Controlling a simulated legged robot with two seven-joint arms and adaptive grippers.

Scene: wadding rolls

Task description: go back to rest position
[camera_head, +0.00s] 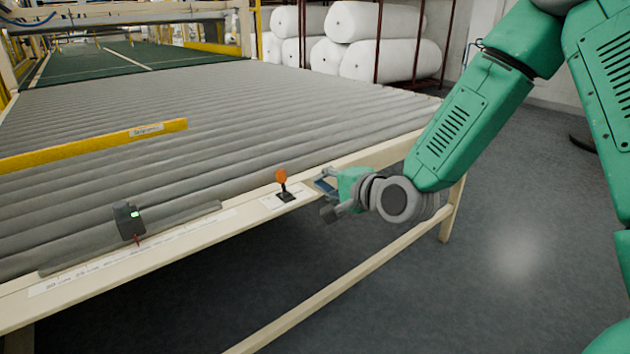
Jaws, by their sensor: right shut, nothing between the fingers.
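My right gripper (326,198) is at the end of my green right arm, which comes in from the right. It is shut and empty, at the front edge of the roller table, just right of an orange-topped lever (282,180). A small gap shows between the gripper and the lever. The lever stands upright on a white label plate on the table's front rail. My left gripper is not in view.
The roller table (230,110) fills the left and middle. A dark device with a green light (129,221) sits on its front rail. A yellow bar (95,146) lies across the rollers. White wadding rolls (390,60) are racked behind. Open floor (510,230) is at right.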

